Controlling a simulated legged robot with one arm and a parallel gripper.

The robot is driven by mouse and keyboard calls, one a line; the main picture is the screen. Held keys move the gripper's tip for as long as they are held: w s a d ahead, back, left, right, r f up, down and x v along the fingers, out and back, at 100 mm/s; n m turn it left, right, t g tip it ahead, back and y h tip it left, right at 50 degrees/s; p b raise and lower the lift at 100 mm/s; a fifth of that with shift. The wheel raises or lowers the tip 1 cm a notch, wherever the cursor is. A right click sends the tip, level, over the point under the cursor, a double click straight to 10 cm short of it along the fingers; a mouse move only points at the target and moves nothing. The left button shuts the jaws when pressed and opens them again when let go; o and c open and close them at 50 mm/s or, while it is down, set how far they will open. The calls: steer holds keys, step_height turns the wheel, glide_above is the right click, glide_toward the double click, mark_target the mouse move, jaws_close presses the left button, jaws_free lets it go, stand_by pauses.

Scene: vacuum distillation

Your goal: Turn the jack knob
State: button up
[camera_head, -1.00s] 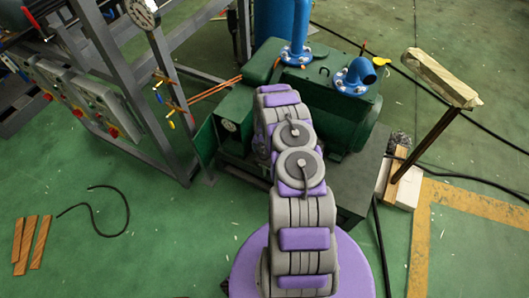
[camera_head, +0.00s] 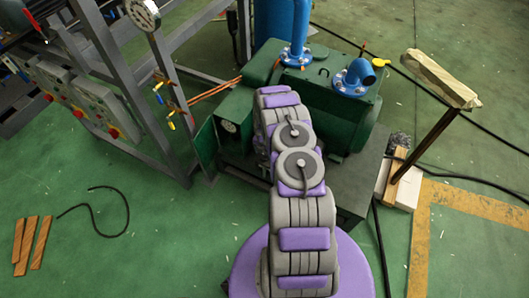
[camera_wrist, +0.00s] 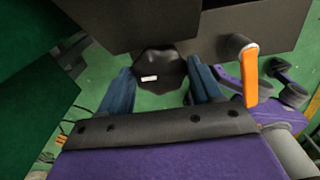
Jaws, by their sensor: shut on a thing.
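The jack knob (camera_wrist: 158,66) is black with a lobed rim and a small white mark, and shows in the wrist view below a dark metal body. My gripper (camera_wrist: 162,75) has its two blue fingers on either side of the knob, shut on it. In the head view my own arm covers the gripper and the knob.
In the head view a green pump (camera_head: 335,100) with blue pipe flanges stands ahead of my arm. A metal frame with control boxes (camera_head: 97,105) is at left. A wooden-topped post (camera_head: 440,80) stands at right.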

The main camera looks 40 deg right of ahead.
mark_target(264, 154)
steer(key=m+p, duration=0.2)
steer(key=m, duration=0.1)
steer(key=shift+r+p, duration=0.1)
steer(key=shift+p, duration=0.3)
steer(key=shift+w+m+p, duration=0.1)
steer(key=shift+m+p, duration=0.75)
steer(key=shift+m, duration=1.05)
steer(key=o, duration=1.1)
steer(key=shift+c, duration=0.2)
step_height(264, 154, up, 17)
steer(key=p, duration=0.3)
